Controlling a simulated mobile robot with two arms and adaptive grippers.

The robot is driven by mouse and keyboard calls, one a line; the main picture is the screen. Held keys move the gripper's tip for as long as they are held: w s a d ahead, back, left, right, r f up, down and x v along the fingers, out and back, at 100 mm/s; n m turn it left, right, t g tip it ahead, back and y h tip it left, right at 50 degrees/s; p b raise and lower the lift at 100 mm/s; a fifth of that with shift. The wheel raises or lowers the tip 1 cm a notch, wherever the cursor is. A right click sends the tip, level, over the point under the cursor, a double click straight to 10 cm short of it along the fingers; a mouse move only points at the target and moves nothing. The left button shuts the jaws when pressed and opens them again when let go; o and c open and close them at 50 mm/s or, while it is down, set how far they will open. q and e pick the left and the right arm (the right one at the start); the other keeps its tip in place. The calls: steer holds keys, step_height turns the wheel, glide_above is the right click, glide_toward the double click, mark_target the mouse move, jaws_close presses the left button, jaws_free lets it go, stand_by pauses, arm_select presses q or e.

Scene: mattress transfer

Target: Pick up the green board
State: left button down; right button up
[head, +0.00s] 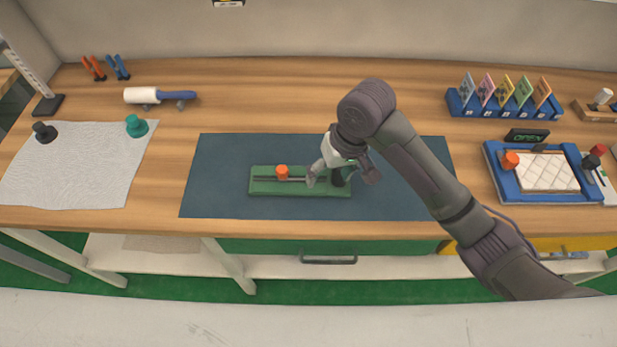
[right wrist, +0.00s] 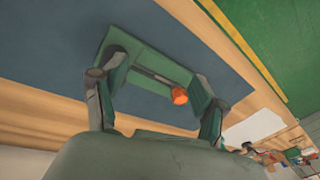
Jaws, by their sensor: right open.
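The green board (head: 265,188) lies on a dark blue mat (head: 215,175) in the middle of the wooden table. It has a dark slot along it and an orange knob (head: 282,172) left of its middle. My right gripper (head: 328,178) is over the board's right part, fingers pointing down. In the right wrist view the open fingers (right wrist: 155,90) stand apart with the green board (right wrist: 150,72) and the orange knob (right wrist: 180,96) between or just beyond them. I cannot tell whether the fingers touch the board. My left gripper is not in view.
A white cloth (head: 75,175) with a dark knob and a green knob lies at left. A lint roller (head: 160,96) and pliers (head: 105,68) are behind it. A blue card rack (head: 505,103) and a blue tray (head: 497,178) with a quilted white pad stand at right.

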steer(key=w+d+r+m+h, duration=0.2)
steer(key=w+d+r, duration=0.1)
steer(key=w+r, duration=0.35)
steer(key=f, duration=0.2)
steer(key=f+p, duration=0.1)
steer(key=f, duration=0.4)
steer(key=shift+s+d+f, duration=0.1)
steer(key=shift+s+f, duration=0.05)
steer(key=shift+s, duration=0.25)
step_height(320, 180, down, 5)
steer(key=shift+w+r+p, duration=0.1)
steer(key=shift+p, duration=0.95)
steer(key=shift+f, duration=0.45)
steer(key=shift+c, duration=0.2)
steer(key=shift+r, duration=0.1)
jaws_close()
